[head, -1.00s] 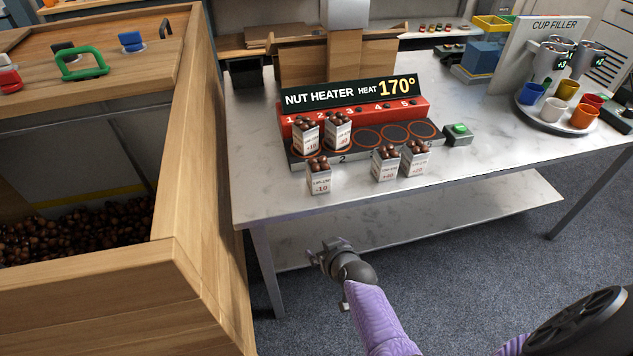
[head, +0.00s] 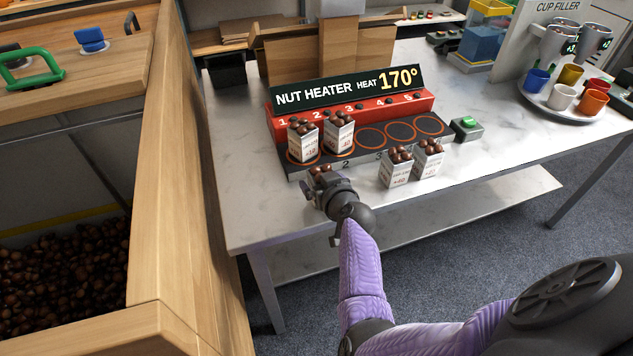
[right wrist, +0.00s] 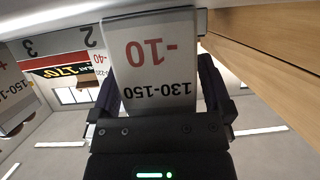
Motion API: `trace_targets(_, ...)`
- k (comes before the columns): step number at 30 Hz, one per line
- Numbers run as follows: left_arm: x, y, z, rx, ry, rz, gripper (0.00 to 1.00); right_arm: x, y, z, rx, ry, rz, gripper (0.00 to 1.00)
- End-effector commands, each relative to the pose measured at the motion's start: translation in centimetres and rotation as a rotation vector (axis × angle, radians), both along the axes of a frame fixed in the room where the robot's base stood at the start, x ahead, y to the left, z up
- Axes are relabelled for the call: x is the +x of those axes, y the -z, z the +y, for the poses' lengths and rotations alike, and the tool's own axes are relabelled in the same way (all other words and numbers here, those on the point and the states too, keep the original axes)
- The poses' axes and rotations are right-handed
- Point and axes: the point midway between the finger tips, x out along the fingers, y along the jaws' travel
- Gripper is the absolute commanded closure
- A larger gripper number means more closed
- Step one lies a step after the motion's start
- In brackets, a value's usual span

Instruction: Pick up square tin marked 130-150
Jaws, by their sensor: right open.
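The square tin marked 130-150 (right wrist: 155,70) is white with a red -10 and fills the middle of the right wrist view, upside down there. In the head view its chestnuts (head: 319,170) show at the table's front edge, and my gripper hides most of the tin. My right gripper (head: 322,183) is at the tin's near side. In the right wrist view its two dark fingers stand on either side of the tin, open. Whether they touch it I cannot tell. My left gripper is not in view.
Two filled tins stand on the nut heater (head: 340,134), just behind. Two more filled tins (head: 395,172) stand to the right on the table (head: 262,212). A wooden bin wall (head: 180,180) rises at the left. A tray of cups (head: 568,108) is at the far right.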

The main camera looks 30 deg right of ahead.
Motion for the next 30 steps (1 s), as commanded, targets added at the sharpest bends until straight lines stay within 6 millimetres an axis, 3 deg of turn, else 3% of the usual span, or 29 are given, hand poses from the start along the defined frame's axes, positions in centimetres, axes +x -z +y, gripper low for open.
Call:
trace_targets(2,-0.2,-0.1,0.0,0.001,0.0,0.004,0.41,0.0,0.0,0.0,0.0,0.0,0.0,0.04)
trace_targets(14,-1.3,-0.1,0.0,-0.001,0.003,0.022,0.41,0.0,0.0,0.0,-0.001,0.0,0.001,0.89)
trace_targets(21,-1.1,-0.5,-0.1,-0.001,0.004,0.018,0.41,0.0,-0.5,0.0,-0.001,0.0,-0.001,0.89)
trace_targets(30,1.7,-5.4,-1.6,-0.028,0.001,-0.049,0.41,0.1,-8.5,0.0,-0.003,-0.001,-0.006,0.89)
